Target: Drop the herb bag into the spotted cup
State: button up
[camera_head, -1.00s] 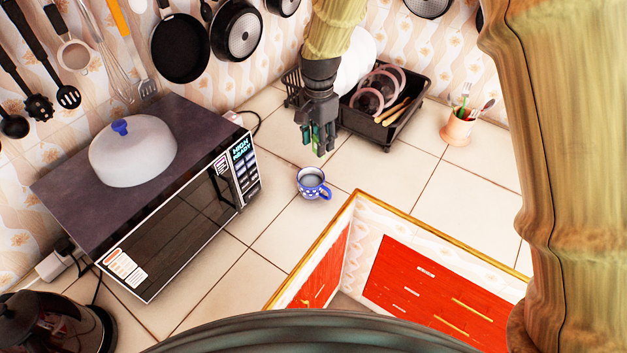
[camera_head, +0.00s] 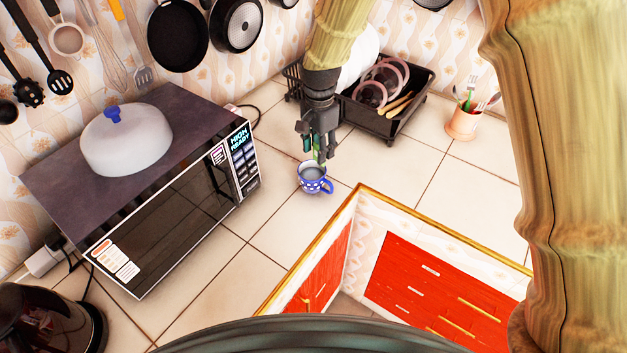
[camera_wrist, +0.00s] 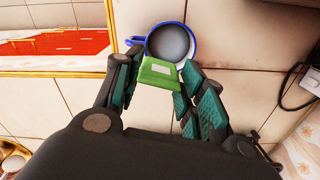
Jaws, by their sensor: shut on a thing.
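The spotted cup (camera_head: 313,182) is blue with white dots and stands upright on the tiled counter. It also shows in the wrist view (camera_wrist: 172,44), its grey inside facing the camera and its blue handle at the left. My gripper (camera_wrist: 158,78) is shut on the herb bag (camera_wrist: 160,73), a small green packet with a pale label. In the wrist view the bag overlaps the cup's near rim. In the head view my gripper (camera_head: 318,155) is just above the cup's back rim, and only a green sliver of the bag shows. I cannot tell whether the bag touches the cup.
A black dish rack (camera_head: 390,110) with plates stands behind my gripper. A pink utensil cup (camera_head: 463,124) is at the right. The microwave (camera_head: 170,195), with a white lid (camera_head: 126,145) on top, fills the left. The counter's gold edge (camera_head: 445,230) lies in front.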

jog(key=o, duration=0.8)
jog(key=shift+c, duration=0.2)
jog(key=shift+r, duration=0.1)
notch_tip(320, 180, up, 12)
